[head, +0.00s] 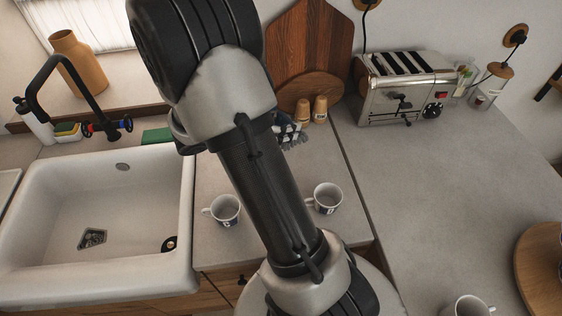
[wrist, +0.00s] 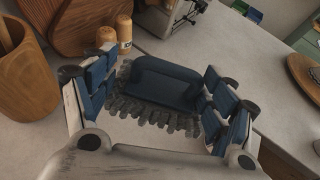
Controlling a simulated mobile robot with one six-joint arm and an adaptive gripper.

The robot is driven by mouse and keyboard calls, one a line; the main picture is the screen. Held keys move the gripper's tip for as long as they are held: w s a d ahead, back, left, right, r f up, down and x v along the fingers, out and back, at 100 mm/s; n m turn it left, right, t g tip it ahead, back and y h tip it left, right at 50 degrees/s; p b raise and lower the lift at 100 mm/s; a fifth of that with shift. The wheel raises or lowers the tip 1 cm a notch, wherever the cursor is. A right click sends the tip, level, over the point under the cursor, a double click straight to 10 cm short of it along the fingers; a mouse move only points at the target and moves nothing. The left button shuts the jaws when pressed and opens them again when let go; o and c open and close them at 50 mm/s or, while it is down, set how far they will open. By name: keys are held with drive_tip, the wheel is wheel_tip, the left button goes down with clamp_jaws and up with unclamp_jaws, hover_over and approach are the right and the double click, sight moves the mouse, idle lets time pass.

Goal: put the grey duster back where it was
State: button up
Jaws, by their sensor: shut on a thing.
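The duster (wrist: 160,118) shows in the wrist view as a dark blue body with a fringe of grey tufts. My gripper (wrist: 158,84) has its blue-padded fingers on either side of it and is shut on it. The duster is over or on the pale counter; I cannot tell whether it touches the surface. In the head view, the grey tufts (head: 294,140) show just right of my arm, near the wooden boards. My arm hides most of the gripper there.
Two wooden shakers (head: 319,109) and wooden boards (head: 310,45) stand behind the duster. A toaster (head: 405,85) is to the right. Two mugs (head: 328,198) (head: 225,210) stand nearer, beside the sink (head: 95,195). A wooden container (wrist: 25,75) is left in the wrist view. The right counter is largely clear.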

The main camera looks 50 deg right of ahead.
wheel_tip(320, 180, down, 15)
drive_tip(key=b, duration=0.4)
drive_tip(key=shift+f, duration=0.1)
drive_tip(key=shift+f+b, duration=0.15)
drive_tip(key=shift+b, duration=0.15)
drive_tip(key=o, duration=1.1)
drive_tip(key=shift+c, duration=0.2)
